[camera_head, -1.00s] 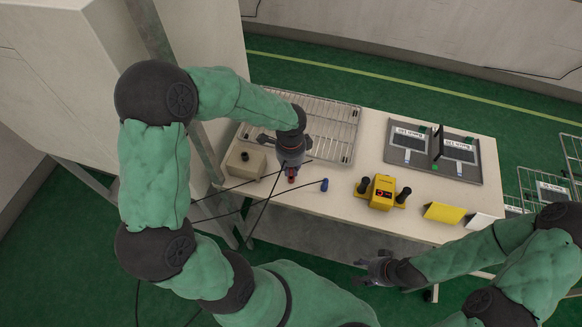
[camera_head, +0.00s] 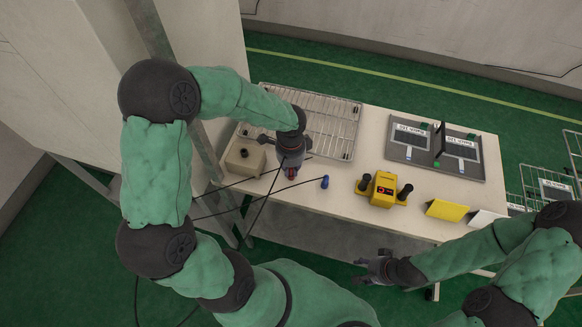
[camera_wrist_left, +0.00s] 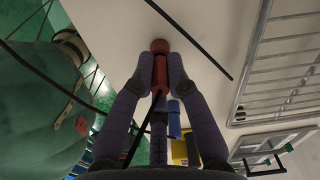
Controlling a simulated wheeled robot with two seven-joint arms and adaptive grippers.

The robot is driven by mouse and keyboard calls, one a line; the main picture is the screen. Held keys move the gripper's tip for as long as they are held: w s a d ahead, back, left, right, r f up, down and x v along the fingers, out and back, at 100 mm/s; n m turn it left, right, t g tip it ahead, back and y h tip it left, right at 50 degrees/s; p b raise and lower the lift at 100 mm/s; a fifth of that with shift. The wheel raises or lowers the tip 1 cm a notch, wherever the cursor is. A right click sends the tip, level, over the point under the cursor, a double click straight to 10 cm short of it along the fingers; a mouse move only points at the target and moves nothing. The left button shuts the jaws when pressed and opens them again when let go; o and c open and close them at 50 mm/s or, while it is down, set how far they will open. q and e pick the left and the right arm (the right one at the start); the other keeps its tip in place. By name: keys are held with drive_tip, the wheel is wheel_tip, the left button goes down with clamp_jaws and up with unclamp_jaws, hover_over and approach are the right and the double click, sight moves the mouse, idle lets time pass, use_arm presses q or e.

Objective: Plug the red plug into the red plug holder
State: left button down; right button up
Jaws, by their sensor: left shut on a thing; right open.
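My left gripper (camera_head: 289,168) is above the front left part of the table, shut on the red plug (camera_head: 290,174). In the left wrist view the red plug (camera_wrist_left: 160,70) sits between the two fingertips, with a dark cable running back from it. A beige box (camera_head: 236,165) with a dark round piece on top stands just left of the gripper. My right gripper (camera_head: 366,272) is open and empty, in front of the table's front edge.
A blue plug (camera_head: 325,182) lies on the table (camera_head: 345,205), right of my left gripper. A wire rack (camera_head: 325,125) lies behind. A yellow box (camera_head: 384,190) with black knobs, a grey panel board (camera_head: 440,165) and a yellow wedge (camera_head: 447,210) are further right. Dark cables cross the front edge.

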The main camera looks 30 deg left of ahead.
use_arm(q)
drive_tip(key=shift+f, duration=0.35)
drive_tip(key=c, duration=1.1)
unclamp_jaws()
drive_tip(key=shift+c, duration=0.2)
drive_tip(key=shift+r, duration=0.15)
wheel_tip(320, 180, up, 12)
